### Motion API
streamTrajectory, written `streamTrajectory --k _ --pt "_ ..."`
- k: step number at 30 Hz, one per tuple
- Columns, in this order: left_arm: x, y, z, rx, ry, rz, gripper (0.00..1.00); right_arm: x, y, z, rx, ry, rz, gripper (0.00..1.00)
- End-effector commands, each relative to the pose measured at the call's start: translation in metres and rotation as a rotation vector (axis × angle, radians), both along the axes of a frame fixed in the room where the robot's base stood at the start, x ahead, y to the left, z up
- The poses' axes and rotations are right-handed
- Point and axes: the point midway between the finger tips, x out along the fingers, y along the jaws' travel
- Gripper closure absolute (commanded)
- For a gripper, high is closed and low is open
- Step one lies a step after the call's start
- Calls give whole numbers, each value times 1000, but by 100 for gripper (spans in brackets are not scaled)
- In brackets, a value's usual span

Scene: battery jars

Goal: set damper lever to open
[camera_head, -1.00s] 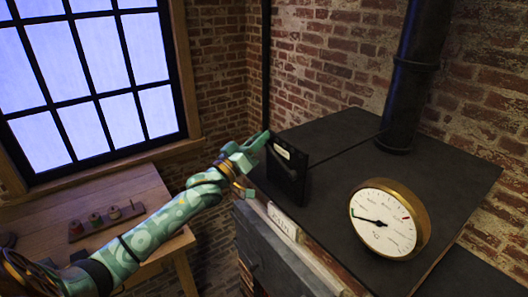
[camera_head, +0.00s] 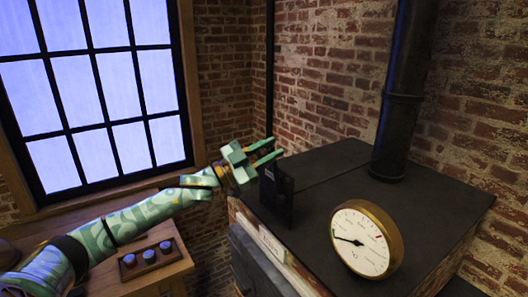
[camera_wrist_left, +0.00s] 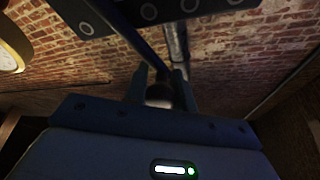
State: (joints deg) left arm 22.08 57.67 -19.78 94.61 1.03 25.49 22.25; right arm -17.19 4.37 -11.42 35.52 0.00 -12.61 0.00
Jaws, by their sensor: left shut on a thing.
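The damper's black upright plate (camera_head: 276,197) stands on the front left of the dark stove top. My left gripper (camera_head: 265,152) is at the upper edge of this plate, its green fingers pointing right. In the left wrist view, the fingers (camera_wrist_left: 160,88) are closed around the rounded end of a dark lever (camera_wrist_left: 157,53). The lever runs up from between them. A dark plate with round holes (camera_wrist_left: 170,10) crosses the top of that view. The lever cannot be made out in the head view, and its setting cannot be read. My right gripper is not in view.
A brass-rimmed dial gauge (camera_head: 366,239) sits on the stove top (camera_head: 330,165), right of the plate. A black stovepipe (camera_head: 396,110) rises behind. A wooden table (camera_head: 176,270) with a small tray of jars (camera_head: 150,259) is at lower left, below the window.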

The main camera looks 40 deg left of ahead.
Motion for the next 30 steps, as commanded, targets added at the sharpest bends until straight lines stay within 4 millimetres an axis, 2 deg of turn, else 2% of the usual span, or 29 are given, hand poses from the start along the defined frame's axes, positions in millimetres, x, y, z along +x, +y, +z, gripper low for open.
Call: streamTrajectory --k 12,30 --pt "-10 -25 6 191 -82 -2 100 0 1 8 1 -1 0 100" --pt "-12 -30 5 227 -96 -1 100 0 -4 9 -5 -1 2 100"
